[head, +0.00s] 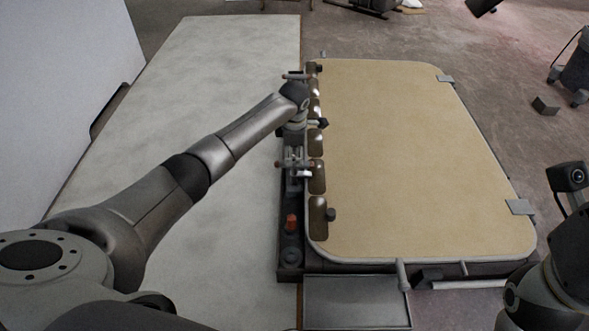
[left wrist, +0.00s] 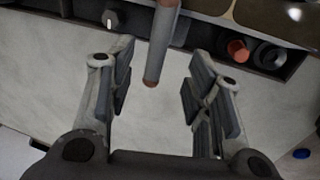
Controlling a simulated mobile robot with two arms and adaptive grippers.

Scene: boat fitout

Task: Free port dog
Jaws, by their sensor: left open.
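A grey rod-like dog handle (left wrist: 162,45) with a reddish tip shows in the left wrist view. It comes down from the top edge, and its free end lies between my fingers with gaps on both sides. My left gripper (left wrist: 158,92) is open and empty around the handle's end, not touching it as far as I can see. In the head view my left gripper (head: 296,124) is over the left edge of the tan hatch panel (head: 420,160), and the handle is hidden there. My right gripper is not in view.
A dark tray (head: 284,268) along the panel's left side holds an orange piece (head: 291,222) and a dark round piece (head: 291,254). Another handle (head: 402,275) sticks out at the panel's near edge. The pale surface (head: 215,75) left of the hatch is clear.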

